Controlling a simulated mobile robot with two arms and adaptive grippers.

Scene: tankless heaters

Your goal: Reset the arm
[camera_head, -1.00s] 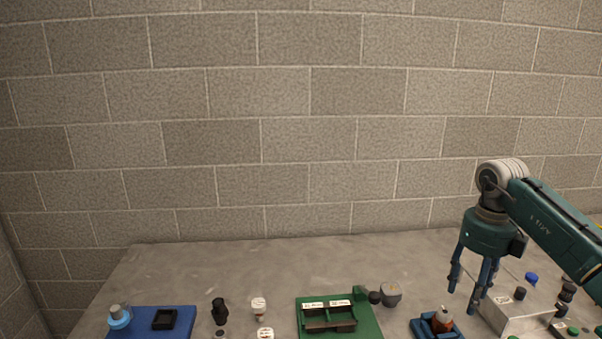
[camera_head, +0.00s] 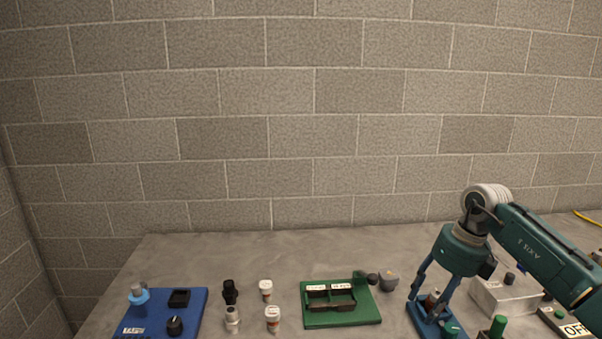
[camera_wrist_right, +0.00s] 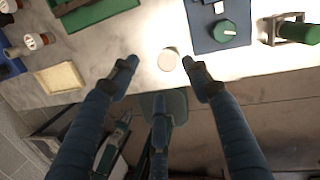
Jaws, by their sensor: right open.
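My right arm comes in from the right in the head view. Its teal right gripper (camera_head: 430,302) is open, fingers pointing down over or in front of the blue board (camera_head: 425,325) at the right of the bench. In the right wrist view the right gripper (camera_wrist_right: 160,70) has its fingers spread, with nothing held between them. A pale round piece (camera_wrist_right: 167,60) shows beyond the fingertips, near the bench edge. My left gripper is not in view.
The grey bench (camera_head: 250,257) carries a blue board (camera_head: 195,318) at left, several small fittings in the middle, and a green tray (camera_head: 365,313). A metal box (camera_head: 505,300) stands close right of the gripper. The back of the bench is clear.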

